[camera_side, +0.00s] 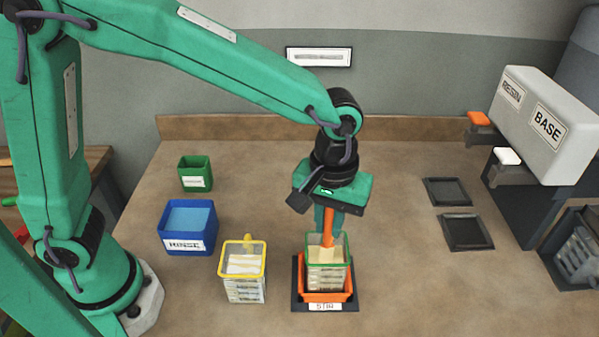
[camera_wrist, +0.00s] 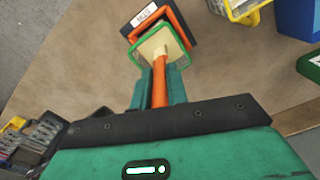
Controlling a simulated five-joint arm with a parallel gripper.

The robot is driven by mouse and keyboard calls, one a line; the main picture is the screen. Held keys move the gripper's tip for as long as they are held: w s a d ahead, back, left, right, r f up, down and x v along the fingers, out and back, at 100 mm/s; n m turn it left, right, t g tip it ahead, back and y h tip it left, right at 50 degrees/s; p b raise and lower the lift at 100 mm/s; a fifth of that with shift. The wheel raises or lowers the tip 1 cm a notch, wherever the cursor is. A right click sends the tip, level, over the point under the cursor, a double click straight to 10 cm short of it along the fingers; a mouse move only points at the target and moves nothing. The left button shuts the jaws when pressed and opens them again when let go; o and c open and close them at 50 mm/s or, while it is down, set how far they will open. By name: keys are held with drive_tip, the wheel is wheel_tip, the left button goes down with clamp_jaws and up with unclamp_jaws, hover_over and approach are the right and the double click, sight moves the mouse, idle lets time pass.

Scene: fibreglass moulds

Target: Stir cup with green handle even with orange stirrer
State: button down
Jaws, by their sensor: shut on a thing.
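The cup with the green rim (camera_side: 327,281) stands upright in the orange holder (camera_side: 353,290) on a dark mat labelled STIR. It holds pale yellow contents. My gripper (camera_side: 327,226) is directly above it, shut on the orange stirrer (camera_side: 328,228), which points down with its lower end inside the cup. In the wrist view the orange stirrer (camera_wrist: 159,88) runs from between my fingers to the pale contents inside the green rim (camera_wrist: 135,58). The cup's green handle is not clearly visible. How deep the stirrer tip sits is hidden.
A yellow-rimmed cup (camera_side: 243,285) stands left of the holder. A blue rinse bin (camera_side: 188,242) and a small green bin (camera_side: 196,176) are farther left. Two dark square pads (camera_side: 467,232) lie at right, near the resin and base dispenser (camera_side: 545,120). The table between is clear.

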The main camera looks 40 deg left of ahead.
drive_tip(key=shift+r, duration=4.2)
